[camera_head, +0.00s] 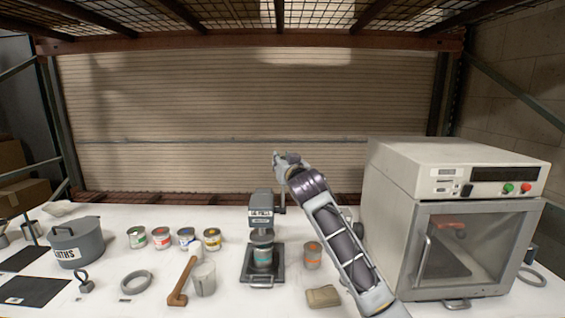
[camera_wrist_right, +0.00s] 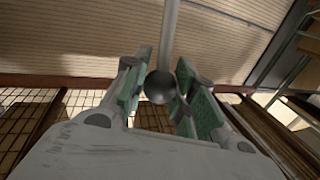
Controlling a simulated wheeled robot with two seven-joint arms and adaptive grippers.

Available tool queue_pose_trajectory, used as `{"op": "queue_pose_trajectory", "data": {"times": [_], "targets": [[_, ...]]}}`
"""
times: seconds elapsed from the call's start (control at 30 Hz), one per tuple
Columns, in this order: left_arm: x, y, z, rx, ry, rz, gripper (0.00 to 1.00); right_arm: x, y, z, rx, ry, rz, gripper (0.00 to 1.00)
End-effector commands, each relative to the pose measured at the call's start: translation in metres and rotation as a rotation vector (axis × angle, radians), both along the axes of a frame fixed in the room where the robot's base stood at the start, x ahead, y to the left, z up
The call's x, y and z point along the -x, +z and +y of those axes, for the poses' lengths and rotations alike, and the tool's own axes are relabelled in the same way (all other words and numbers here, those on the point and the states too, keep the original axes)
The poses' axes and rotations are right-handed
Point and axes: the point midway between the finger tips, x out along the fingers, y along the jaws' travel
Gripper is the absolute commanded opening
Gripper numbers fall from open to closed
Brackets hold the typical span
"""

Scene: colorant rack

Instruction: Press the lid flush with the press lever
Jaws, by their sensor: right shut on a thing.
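The grey lid press (camera_head: 262,212) stands at the middle of the table. A can with a teal band (camera_head: 263,256) stands upright on its base, under the round press plate (camera_head: 262,235). I cannot tell how the lid sits on the can. My right gripper (camera_head: 283,159) is up behind and right of the press head. In the right wrist view, its green-padded fingers (camera_wrist_right: 160,76) are shut on the dark ball knob (camera_wrist_right: 160,88) of the press lever, whose pale rod (camera_wrist_right: 170,30) runs upward in the picture. My left gripper is out of view.
An orange-banded can (camera_head: 312,255) stands right of the press, near a tan block (camera_head: 323,296). A large white cabinet (camera_head: 395,190) fills the right side.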

Motion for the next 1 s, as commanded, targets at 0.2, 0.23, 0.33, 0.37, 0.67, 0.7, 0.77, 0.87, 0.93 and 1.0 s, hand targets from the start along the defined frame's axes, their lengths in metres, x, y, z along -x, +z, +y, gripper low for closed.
{"op": "queue_pose_trajectory", "data": {"times": [0.2,0.23,0.33,0.37,0.67,0.7,0.77,0.87,0.93,1.0], "targets": [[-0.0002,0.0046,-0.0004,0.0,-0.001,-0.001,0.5,-0.0047,0.0076,-0.0022,-0.001,-0.003,-0.008,0.0],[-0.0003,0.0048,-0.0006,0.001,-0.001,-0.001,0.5,-0.0051,0.0078,-0.0022,-0.001,-0.003,-0.008,0.0],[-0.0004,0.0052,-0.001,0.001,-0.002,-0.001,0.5,-0.0059,0.0077,-0.0023,-0.001,-0.003,-0.008,0.0],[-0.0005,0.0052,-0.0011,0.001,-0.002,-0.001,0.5,-0.006,0.0077,-0.0023,-0.001,-0.003,-0.008,0.0],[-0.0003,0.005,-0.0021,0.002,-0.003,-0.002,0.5,-0.006,0.0079,-0.0024,-0.001,-0.003,-0.008,0.0],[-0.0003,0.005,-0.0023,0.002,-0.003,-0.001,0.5,-0.006,0.008,-0.0024,-0.001,-0.003,-0.008,0.29],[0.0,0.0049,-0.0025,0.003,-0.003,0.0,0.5,-0.0059,0.0078,-0.0023,-0.001,-0.003,-0.008,0.36],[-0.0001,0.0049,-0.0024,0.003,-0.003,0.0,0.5,-0.0059,0.0067,-0.0017,-0.001,-0.002,-0.006,0.49],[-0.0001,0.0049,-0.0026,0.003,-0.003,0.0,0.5,-0.0059,0.0059,-0.0014,-0.001,-0.001,-0.005,0.5],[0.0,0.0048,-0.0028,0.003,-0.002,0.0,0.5,-0.0058,0.0054,-0.0011,-0.001,-0.001,-0.004,0.5]]}}
